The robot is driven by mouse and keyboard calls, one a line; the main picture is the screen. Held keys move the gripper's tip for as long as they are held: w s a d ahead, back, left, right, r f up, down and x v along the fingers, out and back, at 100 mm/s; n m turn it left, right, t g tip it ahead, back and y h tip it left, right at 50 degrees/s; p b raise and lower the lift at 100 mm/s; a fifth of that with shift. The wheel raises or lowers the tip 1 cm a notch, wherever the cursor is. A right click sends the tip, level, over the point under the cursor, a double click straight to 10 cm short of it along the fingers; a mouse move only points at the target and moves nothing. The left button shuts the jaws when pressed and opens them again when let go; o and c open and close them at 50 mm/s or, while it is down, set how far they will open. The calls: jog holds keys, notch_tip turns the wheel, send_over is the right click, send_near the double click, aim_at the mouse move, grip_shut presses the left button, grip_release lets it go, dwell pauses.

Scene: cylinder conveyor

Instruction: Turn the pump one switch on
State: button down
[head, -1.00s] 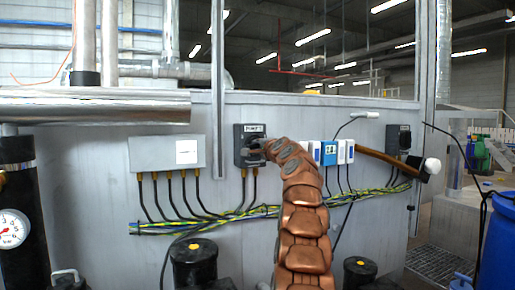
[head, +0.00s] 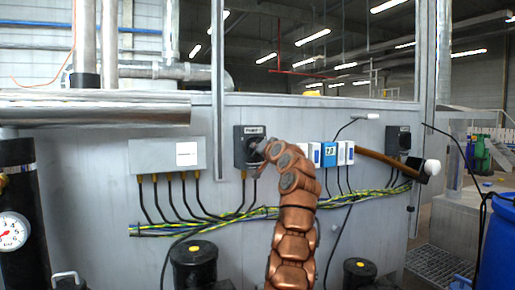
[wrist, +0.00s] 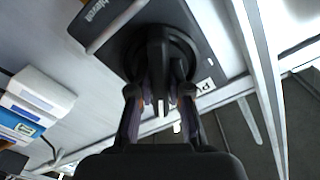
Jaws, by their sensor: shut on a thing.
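The pump one switch is a dark box (head: 240,137) with a light label on the grey panel in the head view. Its black rotary knob (wrist: 156,55) shows large in the wrist view, on a round black base. My gripper (wrist: 159,102) has one finger on each side of the knob's handle and is shut on it. In the head view my gripper (head: 260,149) reaches the front of the switch and hides much of the knob. I cannot read the exact on or off position.
A grey junction box (head: 150,154) with several cables is left of the switch. Blue and white modules (head: 329,154) are mounted to its right, then another dark switch box (head: 396,136). A cable bundle (head: 235,216) runs below. Black pump tops (head: 194,266) stand in front.

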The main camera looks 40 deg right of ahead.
jog(key=n+p, duration=0.1)
jog(key=n, duration=0.3)
jog(key=shift+f+n+p, duration=0.1)
jog(key=shift+n+p, duration=0.25)
jog(key=shift+n, duration=1.15)
jog(key=c, duration=1.1)
grip_release()
jog(key=shift+s, duration=0.1)
